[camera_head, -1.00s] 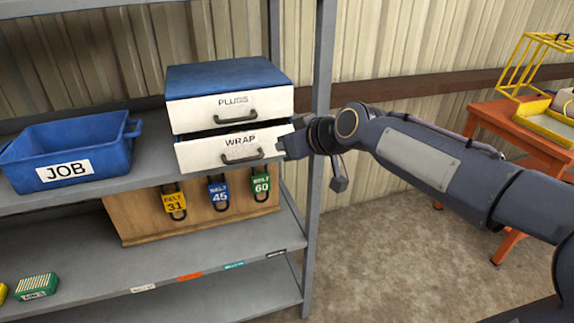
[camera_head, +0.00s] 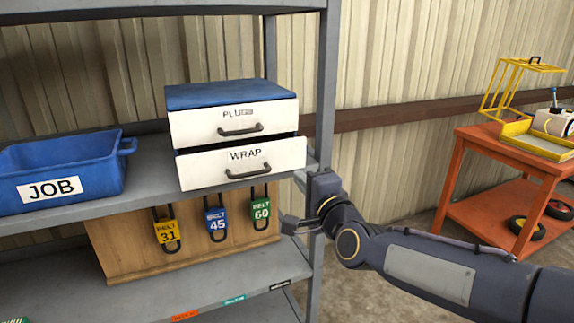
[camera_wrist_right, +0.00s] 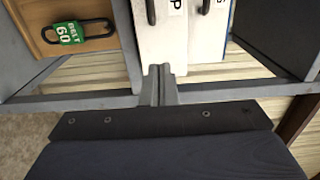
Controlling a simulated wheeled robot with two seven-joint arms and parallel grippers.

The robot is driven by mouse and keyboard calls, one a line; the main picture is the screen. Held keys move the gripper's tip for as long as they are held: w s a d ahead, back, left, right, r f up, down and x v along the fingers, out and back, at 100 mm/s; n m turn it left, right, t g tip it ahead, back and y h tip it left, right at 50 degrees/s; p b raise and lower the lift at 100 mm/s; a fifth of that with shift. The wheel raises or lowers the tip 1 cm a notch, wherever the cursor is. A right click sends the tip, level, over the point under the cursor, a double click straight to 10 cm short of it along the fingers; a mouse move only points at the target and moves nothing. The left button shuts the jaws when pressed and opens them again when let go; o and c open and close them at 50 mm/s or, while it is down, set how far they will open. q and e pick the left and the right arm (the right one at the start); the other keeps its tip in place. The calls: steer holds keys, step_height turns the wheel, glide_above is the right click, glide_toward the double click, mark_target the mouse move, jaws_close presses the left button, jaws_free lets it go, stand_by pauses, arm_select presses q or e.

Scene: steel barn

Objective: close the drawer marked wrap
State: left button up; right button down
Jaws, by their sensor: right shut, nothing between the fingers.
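The wrap drawer (camera_head: 205,172) is the lower white-fronted drawer of a blue two-drawer cabinet on the shelf. Its front stands slightly forward of the plugs drawer (camera_head: 190,128) above, with a thin dark gap between them. It has a dark handle (camera_head: 248,172). My right gripper (camera_head: 299,179) is shut and empty at the right end of the wrap front. In the right wrist view, the shut fingers (camera_wrist_right: 158,80) reach the edge of the white wrap front (camera_wrist_right: 150,45); I cannot tell whether they touch it. My left gripper is not in view.
A blue JOB bin (camera_head: 95,170) stands left of the cabinet. A grey shelf post (camera_head: 325,90) stands right behind my gripper. Below hang belt padlocks, the green one (camera_head: 260,209) nearest. An orange cart (camera_head: 455,170) is at the right.

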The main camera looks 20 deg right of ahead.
mark_target(281, 157)
steer(key=w+p, duration=0.1)
steer(key=w, duration=0.7)
steer(key=shift+w+a, duration=0.15)
steer(key=shift+w, duration=0.05)
steer(key=shift+w+f, duration=0.1)
steer(key=shift+w, duration=0.35)
steer(key=w+b, duration=0.1)
steer(key=w, duration=0.3)
steer(key=shift+a+b, duration=0.1)
steer(key=shift+b, duration=0.25)
steer(key=shift+r, duration=0.35)
